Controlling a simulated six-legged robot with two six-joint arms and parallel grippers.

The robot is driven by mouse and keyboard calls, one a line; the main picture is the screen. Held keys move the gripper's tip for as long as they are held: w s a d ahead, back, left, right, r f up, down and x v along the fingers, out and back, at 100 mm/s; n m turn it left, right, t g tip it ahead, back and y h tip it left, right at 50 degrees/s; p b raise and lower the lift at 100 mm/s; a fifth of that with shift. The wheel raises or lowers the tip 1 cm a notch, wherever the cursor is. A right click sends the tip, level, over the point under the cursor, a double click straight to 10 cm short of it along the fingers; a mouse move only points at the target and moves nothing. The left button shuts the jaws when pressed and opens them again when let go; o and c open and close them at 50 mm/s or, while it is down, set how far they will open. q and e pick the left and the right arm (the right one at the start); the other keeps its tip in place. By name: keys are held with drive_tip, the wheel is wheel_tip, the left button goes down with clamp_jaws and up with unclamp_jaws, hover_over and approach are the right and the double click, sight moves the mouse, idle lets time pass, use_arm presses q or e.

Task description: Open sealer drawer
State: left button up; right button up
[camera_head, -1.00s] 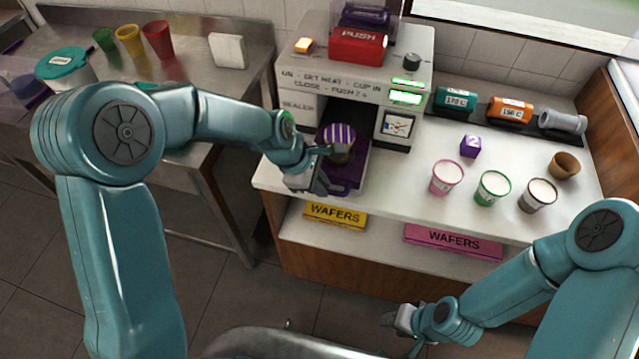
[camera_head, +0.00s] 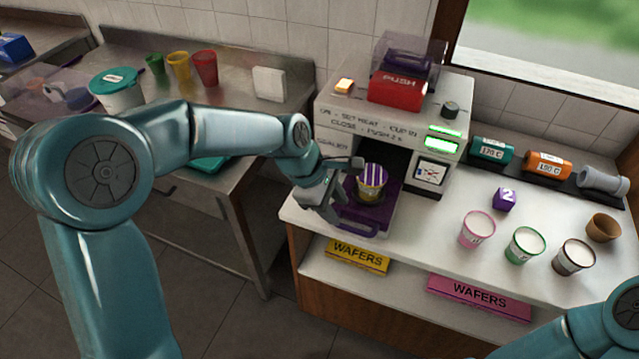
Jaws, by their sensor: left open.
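The sealer (camera_head: 340,115) is a white machine with a red PUSH block (camera_head: 398,89) on top. Its purple drawer (camera_head: 385,214) is out in front of the opening, with a purple handle (camera_head: 357,229) at its front. My right gripper is out of view; only part of my right arm shows at the lower right.
Pink-rimmed (camera_head: 478,228), green-rimmed (camera_head: 524,244) and brown-rimmed (camera_head: 573,256) cups stand on the counter right of the sealer, near a purple cube (camera_head: 504,199). Wafer boxes, yellow (camera_head: 357,256) and pink (camera_head: 478,296), lie on the shelf below. A steel table (camera_head: 225,70) stands left.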

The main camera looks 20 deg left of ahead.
use_arm(q)
drive_tip(key=v, duration=0.9)
drive_tip(key=shift+w, duration=0.2)
drive_tip(key=s+d+f+m, duration=0.2)
drive_tip(key=s+f+m, duration=0.3)
drive_tip(key=f, duration=0.6)
drive_tip(key=s+d+f+m+g, duration=0.1)
drive_tip(key=s+f+m, duration=0.4)
drive_tip(key=f, duration=0.7)
drive_tip(key=s+d+f+m, duration=0.3)
drive_tip(key=s+f+m, duration=0.2)
drive_tip(key=s+f, duration=0.3)
wheel_tip(320, 180, down, 4)
drive_tip(key=shift+s+m+g+y, duration=0.3)
drive_tip(key=shift+m+g, duration=0.1)
